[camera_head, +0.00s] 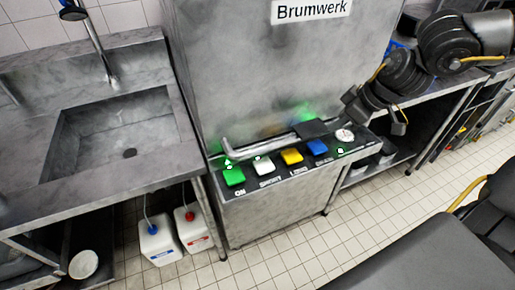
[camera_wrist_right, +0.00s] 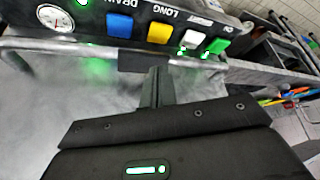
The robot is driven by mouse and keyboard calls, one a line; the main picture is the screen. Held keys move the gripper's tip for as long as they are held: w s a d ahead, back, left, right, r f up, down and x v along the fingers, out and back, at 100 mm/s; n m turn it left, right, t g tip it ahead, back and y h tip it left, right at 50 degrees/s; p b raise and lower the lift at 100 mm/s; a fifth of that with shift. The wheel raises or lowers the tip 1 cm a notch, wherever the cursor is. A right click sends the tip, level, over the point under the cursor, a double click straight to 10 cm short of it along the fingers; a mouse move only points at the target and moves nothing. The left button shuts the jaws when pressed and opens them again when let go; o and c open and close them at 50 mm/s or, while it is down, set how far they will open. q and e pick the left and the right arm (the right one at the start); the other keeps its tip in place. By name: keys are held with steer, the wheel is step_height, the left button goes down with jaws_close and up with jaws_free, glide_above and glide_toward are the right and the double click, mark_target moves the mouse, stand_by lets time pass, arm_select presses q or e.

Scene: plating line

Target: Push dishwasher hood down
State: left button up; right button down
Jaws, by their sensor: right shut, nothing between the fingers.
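The dishwasher hood (camera_head: 270,75) is a large grey metal box labelled Brumwerk. It sits low, with its handle bar (camera_head: 262,138) close above the button panel (camera_head: 275,178). I cannot tell whether it is fully seated. A black pad (camera_head: 312,128) is on the bar; in the right wrist view the pad (camera_wrist_right: 133,62) lies just beyond my fingers. My right gripper (camera_head: 350,104) is at the right end of the bar in the head view. In the right wrist view the gripper (camera_wrist_right: 157,88) is shut and empty; contact with the pad is unclear. My left gripper is out of view.
A steel sink (camera_head: 125,125) with a tap (camera_head: 100,50) stands left of the dishwasher. White canisters (camera_head: 158,240) stand on the floor below. A metal shelf table (camera_head: 425,125) is at the right. Tiled floor (camera_head: 300,245) is open in front.

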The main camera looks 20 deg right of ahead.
steer(key=s+p, duration=0.1)
steer(key=s, duration=0.3)
steer(key=shift+s+p, duration=0.25)
steer(key=shift+p, duration=0.15)
steer(key=shift+a, duration=0.1)
